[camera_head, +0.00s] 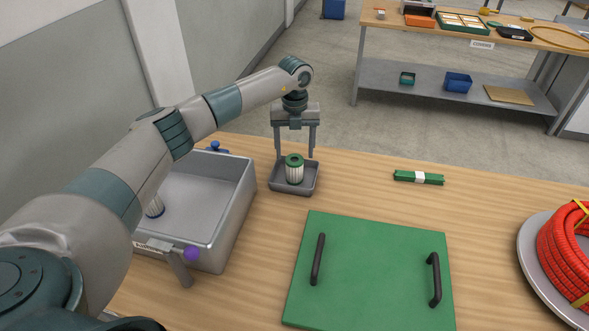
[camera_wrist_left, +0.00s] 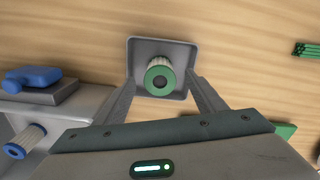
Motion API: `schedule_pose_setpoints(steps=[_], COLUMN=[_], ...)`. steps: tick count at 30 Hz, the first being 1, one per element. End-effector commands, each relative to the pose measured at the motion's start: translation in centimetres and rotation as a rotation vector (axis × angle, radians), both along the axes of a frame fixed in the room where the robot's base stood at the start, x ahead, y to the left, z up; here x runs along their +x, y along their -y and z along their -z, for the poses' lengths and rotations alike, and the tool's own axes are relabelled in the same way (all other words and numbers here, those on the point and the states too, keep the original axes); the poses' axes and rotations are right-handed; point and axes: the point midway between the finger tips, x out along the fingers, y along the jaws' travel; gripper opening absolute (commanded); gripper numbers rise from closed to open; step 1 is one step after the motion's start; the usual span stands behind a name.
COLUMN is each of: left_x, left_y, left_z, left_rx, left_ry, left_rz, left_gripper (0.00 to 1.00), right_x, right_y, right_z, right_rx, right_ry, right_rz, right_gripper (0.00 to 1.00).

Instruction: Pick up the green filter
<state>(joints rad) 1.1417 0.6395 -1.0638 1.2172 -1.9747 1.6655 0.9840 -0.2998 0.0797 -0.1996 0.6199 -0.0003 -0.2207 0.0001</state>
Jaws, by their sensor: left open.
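The green filter (camera_head: 294,168) is a white pleated cylinder with a green ring on top. It stands upright in a small grey tray (camera_head: 308,184) on the wooden table. My left gripper (camera_head: 294,158) is open, pointing down over the tray, with a finger on each side of the filter. In the left wrist view the filter (camera_wrist_left: 159,76) shows its green ring and dark centre hole, between and slightly beyond the fingertips. I cannot tell whether the fingers touch it. My right gripper is not in view.
A grey bin (camera_head: 235,205) at left holds a blue-ended filter (camera_head: 155,207). A green board (camera_head: 370,270) with black handles lies in front. A green bundle (camera_head: 419,177) and a red conduit coil (camera_head: 570,250) are at right. Table between them is clear.

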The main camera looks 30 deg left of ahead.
Motion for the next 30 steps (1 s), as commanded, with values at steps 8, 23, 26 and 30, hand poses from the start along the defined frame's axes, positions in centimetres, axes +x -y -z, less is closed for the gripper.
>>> schedule_pose_setpoints(steps=[8,23,26,30], left_x=[-0.3,-0.6,-0.6,-0.5], left_y=[0.1,0.2,0.2,0.2], left_z=[1.0,5.2,5.2,5.2], left_rx=[0.0,0.0,0.0,0.0], left_ry=[-0.004,0.0,0.0,0.0], left_rz=[0.0,0.0,0.0,0.0], left_gripper=[0.64,0.64,0.64,0.64], right_x=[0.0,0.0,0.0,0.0], right_y=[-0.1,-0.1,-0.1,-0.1], right_z=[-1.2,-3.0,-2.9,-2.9], right_rx=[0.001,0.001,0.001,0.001], right_ry=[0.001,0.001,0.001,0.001], right_rz=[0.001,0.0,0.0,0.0], right_gripper=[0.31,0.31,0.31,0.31])
